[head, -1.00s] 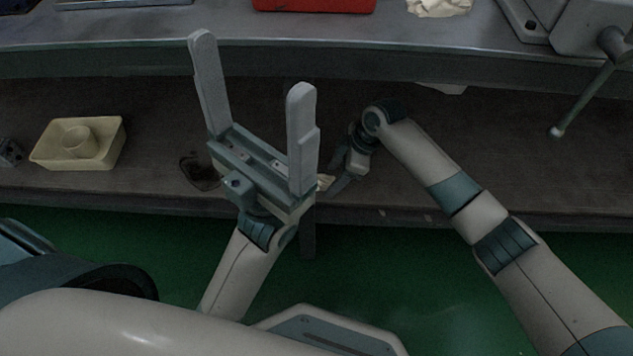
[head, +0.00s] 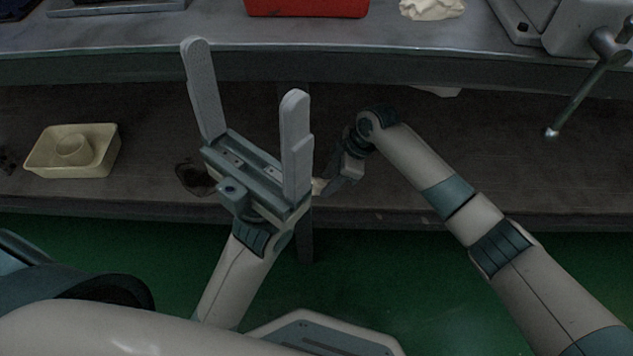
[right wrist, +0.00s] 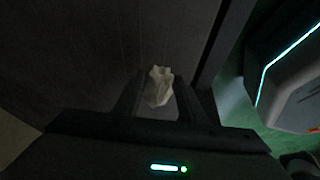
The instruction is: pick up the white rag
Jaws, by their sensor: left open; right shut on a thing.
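A white rag (right wrist: 159,86), small and crumpled, is between the fingers of my right gripper (right wrist: 157,92) in the right wrist view. The right gripper is shut on it. In the head view the right gripper (head: 331,186) is low over the front part of the lower shelf, and only a pale bit of the rag (head: 318,187) shows, partly hidden behind my left gripper. I cannot tell whether the rag touches the shelf. My left gripper (head: 246,72) is open and empty, fingers pointing up, in front of the bench.
Another crumpled, cream cloth (head: 432,8) lies on the upper bench top (head: 400,40), near a red box (head: 306,8) and a grey machine with a lever (head: 575,98). A yellowish tray (head: 103,160) holding a round part sits on the lower shelf (head: 420,150) at left. A dark stain marks the shelf.

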